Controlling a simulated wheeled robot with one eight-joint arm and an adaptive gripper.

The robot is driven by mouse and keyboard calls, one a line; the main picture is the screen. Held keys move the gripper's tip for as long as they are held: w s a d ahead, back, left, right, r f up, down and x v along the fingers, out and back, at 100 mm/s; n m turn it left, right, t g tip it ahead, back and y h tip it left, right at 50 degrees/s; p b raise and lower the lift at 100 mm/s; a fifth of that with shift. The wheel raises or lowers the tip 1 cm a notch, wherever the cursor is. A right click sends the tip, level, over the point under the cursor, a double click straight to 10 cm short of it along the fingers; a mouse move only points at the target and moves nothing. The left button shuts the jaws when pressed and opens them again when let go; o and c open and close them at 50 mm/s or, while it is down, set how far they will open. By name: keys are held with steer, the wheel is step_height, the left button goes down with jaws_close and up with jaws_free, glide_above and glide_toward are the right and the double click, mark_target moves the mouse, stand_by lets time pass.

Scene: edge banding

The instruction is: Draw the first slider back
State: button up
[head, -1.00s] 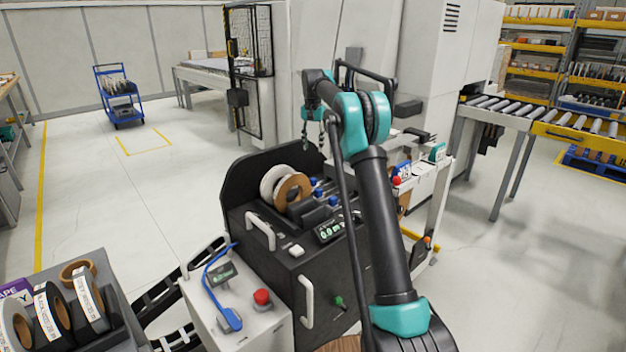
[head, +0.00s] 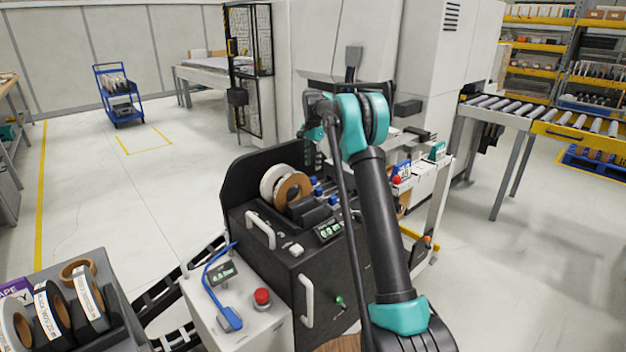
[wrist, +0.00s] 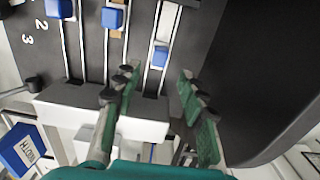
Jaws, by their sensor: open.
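In the wrist view, three blue slider knobs sit on parallel metal rails of a dark panel: a left knob (wrist: 58,8), a middle knob (wrist: 112,17) and a right knob (wrist: 158,55). The right knob is farther down its rail than the other two. My gripper (wrist: 158,74) is open, with one finger either side of the right knob's rail. The knob shows between and just beyond the fingertips; contact cannot be told. Printed numbers 2 and 3 show at the left, but which slider is first is unclear. In the head view, blue knobs (head: 317,192) show beside the tape rolls, below my gripper (head: 314,157).
A white block (wrist: 80,118) lies below the rails in the wrist view. Tape rolls (head: 292,187) and a black back plate (head: 238,172) stand close left of the arm. A red button (head: 262,297) is on the grey box in front.

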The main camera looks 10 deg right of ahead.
mark_target(313, 178)
step_height(313, 178, down, 8)
steer(key=shift+r, duration=0.1)
stand_by(0.4)
jaws_close()
